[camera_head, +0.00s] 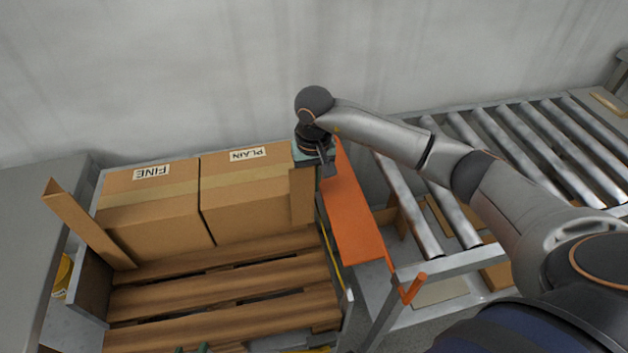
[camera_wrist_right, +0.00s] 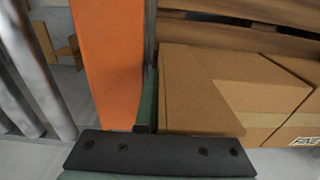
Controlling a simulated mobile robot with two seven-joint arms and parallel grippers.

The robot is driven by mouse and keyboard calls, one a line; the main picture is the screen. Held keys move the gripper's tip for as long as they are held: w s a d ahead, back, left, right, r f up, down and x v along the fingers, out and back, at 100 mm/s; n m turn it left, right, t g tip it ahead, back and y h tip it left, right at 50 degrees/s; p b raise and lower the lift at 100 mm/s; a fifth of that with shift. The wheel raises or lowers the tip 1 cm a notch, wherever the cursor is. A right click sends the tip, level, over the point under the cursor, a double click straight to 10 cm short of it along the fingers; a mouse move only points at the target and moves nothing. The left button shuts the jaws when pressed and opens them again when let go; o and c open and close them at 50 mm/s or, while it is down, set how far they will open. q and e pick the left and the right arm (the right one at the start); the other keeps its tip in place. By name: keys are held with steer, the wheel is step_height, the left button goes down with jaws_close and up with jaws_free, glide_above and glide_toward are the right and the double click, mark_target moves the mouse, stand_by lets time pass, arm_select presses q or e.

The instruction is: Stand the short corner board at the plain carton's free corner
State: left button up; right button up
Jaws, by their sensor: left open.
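The plain carton (camera_head: 245,205) stands on the pallet beside the fine carton (camera_head: 160,215). The short corner board (camera_head: 302,196) is upright at the plain carton's front right corner, its top above the carton's top. My right gripper (camera_head: 326,166) is just behind and right of the board's top; its grip on the board is not clear. Green tips of my left gripper (camera_head: 193,349) show apart and empty at the bottom edge.
An orange panel (camera_head: 355,215) stands close right of the board, with a roller conveyor (camera_head: 510,150) beyond. A taller corner board (camera_head: 88,222) leans at the fine carton's left. Bare pallet slats (camera_head: 220,285) lie in front of the cartons.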

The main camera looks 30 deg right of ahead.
steer(key=f, duration=0.1)
steer(key=s+f+p, duration=0.1)
steer(key=f, duration=0.1)
steer(key=shift+s+a+f, duration=0.15)
steer(key=shift+a+f, duration=0.05)
steer(key=shift+f, duration=0.1)
arm_select(q)
steer(key=shift+s+a+f+g, duration=0.1)
steer(key=shift+a+f+g, duration=0.1)
steer(key=shift+f, duration=0.25)
steer(key=shift+s+a+f+g, duration=0.1)
steer(key=shift+a+f, duration=0.05)
steer(key=shift+f, duration=0.25)
arm_select(e)
steer(key=shift+g, duration=0.3)
steer(key=r, duration=0.1)
steer(key=w+r, duration=0.1)
steer(key=r, duration=0.2)
steer(key=shift+w+d+r, duration=0.1)
steer(key=shift+w, duration=0.15)
step_height(320, 180, up, 6)
steer(key=shift+r, duration=0.15)
arm_select(q)
steer(key=shift+w+r, duration=0.2)
steer(key=shift+r, duration=0.3)
arm_select(e)
steer(key=shift+s+d+r, duration=0.1)
steer(key=shift+s+r, duration=0.05)
steer(key=shift+r, duration=0.35)
